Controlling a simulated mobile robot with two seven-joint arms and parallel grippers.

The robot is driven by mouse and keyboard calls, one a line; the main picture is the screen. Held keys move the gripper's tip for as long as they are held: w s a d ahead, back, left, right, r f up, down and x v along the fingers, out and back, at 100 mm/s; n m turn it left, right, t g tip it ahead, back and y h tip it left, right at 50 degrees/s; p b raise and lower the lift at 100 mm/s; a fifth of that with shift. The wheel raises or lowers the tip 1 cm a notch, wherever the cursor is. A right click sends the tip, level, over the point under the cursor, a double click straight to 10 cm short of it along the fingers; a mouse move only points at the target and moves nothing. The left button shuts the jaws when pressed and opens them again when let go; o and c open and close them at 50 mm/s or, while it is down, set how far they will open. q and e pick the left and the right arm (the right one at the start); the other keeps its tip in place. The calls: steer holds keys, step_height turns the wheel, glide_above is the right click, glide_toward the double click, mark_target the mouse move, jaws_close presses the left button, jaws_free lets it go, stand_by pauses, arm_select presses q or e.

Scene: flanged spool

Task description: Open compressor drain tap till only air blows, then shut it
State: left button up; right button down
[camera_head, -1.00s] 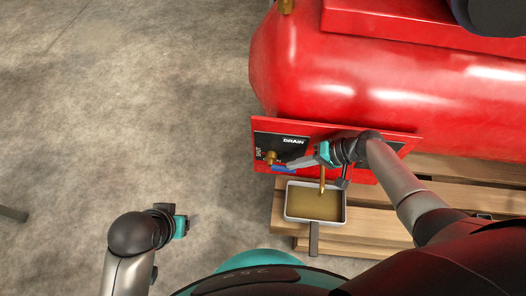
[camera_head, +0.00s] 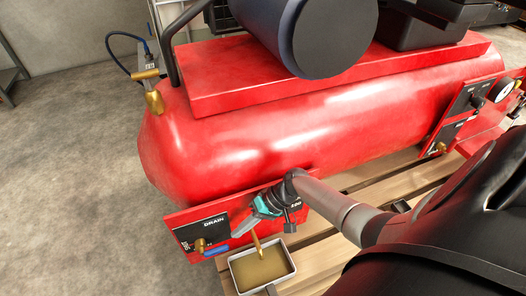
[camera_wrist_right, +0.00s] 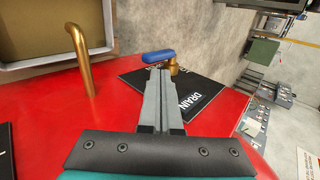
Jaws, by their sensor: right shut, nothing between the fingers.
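The drain tap (camera_head: 200,245) is a brass fitting on a black plate marked DRAIN (camera_head: 214,224). Its blue lever (camera_head: 217,252) points right in the head view; it also shows just beyond my fingertips in the right wrist view (camera_wrist_right: 164,56). My right gripper (camera_head: 237,232) is shut and empty, close to the lever; I cannot tell whether it touches. A brass drain pipe (camera_head: 257,243) comes down over a tray (camera_head: 263,287) holding brownish liquid. I cannot make out whether anything flows. My left gripper is out of view.
The red compressor tank (camera_head: 260,130) lies behind the panel, on wooden slats (camera_head: 318,262). A dark blue-grey cylinder (camera_head: 325,38) sits above it. A brass valve (camera_head: 153,98) stands at its left end; a gauge (camera_head: 503,89) is at the right. Concrete floor at left is clear.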

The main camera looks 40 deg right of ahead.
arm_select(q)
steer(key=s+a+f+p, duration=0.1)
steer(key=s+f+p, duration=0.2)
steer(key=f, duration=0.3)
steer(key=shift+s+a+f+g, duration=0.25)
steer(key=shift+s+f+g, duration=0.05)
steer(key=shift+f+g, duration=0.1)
arm_select(e)
steer(key=v, duration=0.9)
steer(key=shift+r, duration=0.25)
steer(key=shift+d, duration=0.1)
steer(key=shift+s, duration=0.1)
